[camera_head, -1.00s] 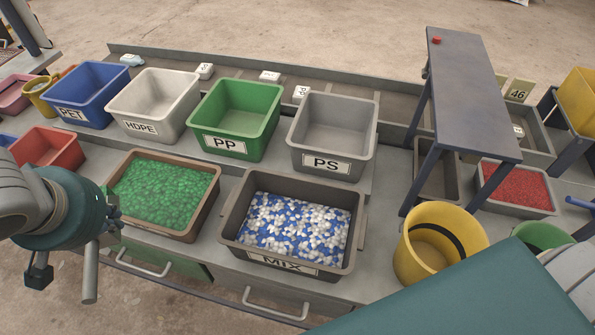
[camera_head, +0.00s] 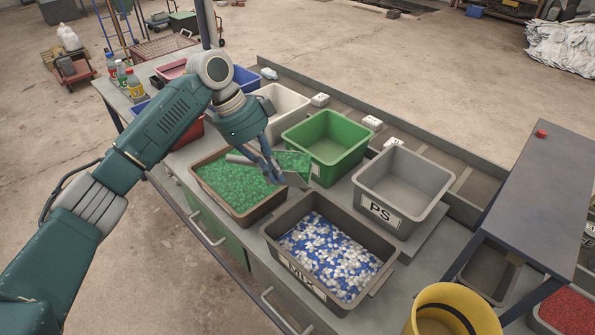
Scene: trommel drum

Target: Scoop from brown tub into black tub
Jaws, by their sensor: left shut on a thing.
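The brown tub (camera_head: 252,217), filled with green flakes (camera_head: 222,182), stands on the bench left of centre. The dark tub marked MIX (camera_head: 382,278) stands in front of it to the right and holds blue and white pieces (camera_head: 330,255). I take it for the black tub. My left gripper (camera_head: 264,154) is shut on a grey scoop (camera_head: 296,182), though its fingers are partly hidden. The scoop holds green flakes and is over the right side of the brown tub, near the MIX tub's back left corner. My right gripper is out of view.
A green bin (camera_head: 327,168) and a grey PS bin (camera_head: 405,229) stand behind the tubs. A white bin (camera_head: 290,100) is farther back. A yellow bucket (camera_head: 455,308) and a dark raised stand (camera_head: 540,190) are on the right.

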